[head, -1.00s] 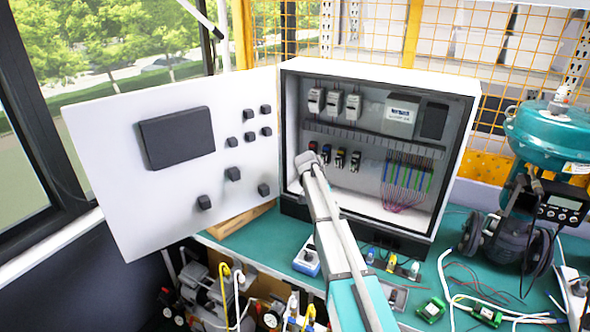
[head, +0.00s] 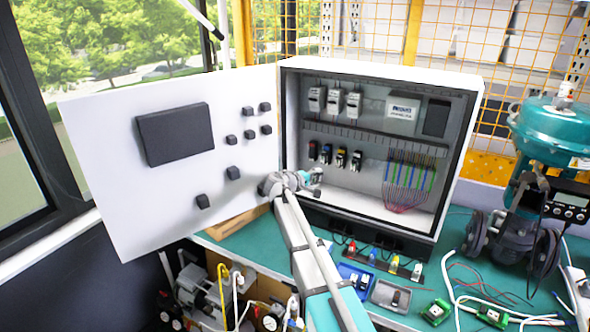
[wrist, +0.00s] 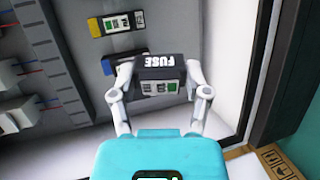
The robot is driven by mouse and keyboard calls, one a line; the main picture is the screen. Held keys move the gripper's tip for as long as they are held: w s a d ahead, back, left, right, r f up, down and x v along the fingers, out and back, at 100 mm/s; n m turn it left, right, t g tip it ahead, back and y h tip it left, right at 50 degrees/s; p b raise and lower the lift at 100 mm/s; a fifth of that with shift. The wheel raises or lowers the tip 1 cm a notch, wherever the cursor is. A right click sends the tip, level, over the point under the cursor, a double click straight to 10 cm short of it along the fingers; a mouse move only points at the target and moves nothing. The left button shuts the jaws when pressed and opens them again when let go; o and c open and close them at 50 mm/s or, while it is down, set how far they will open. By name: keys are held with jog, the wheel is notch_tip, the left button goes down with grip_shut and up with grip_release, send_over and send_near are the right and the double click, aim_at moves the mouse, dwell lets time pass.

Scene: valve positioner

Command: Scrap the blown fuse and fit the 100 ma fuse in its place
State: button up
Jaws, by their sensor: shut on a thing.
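My gripper (head: 316,178) is in front of the lower left of the open cabinet. In the wrist view my gripper (wrist: 160,88) is shut on a black block marked FUSE (wrist: 158,68), with a white and green label. The block is held clear in the air, and its print appears upside down. On the cabinet's lower rail are several fuse holders: a red-topped one (head: 312,150), a blue one (head: 326,153), a yellow one (head: 341,157) and a dark one (head: 356,160). The yellow one (wrist: 117,22) also shows in the wrist view. I cannot read the ratings.
The white cabinet door (head: 110,200) stands open at left. On the green bench are a row of coloured pieces (head: 394,265), a blue tray (head: 349,270), a grey tray (head: 377,297) and green modules (head: 436,312). A teal valve actuator (head: 560,130) stands at right.

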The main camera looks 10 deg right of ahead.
aim_at(312, 153)
jog(key=w+a+r+n+t+y+b, duration=0.1)
jog(key=w+a+r+n+t, duration=0.2)
jog(key=w+a+t, duration=0.1)
jog(key=shift+w+a+n+t+y+b, duration=0.3)
jog(key=shift+w+a+n+t+y, duration=0.1)
jog(key=shift+a+t, duration=0.6)
jog(key=shift+d, duration=0.2)
jog(key=shift+x, duration=3.85)
jog(key=shift+w+d, duration=0.3)
jog(key=shift+w, duration=0.15)
jog(key=o, duration=0.9)
jog(key=shift+s, duration=0.15)
jog(key=shift+v, duration=3.5)
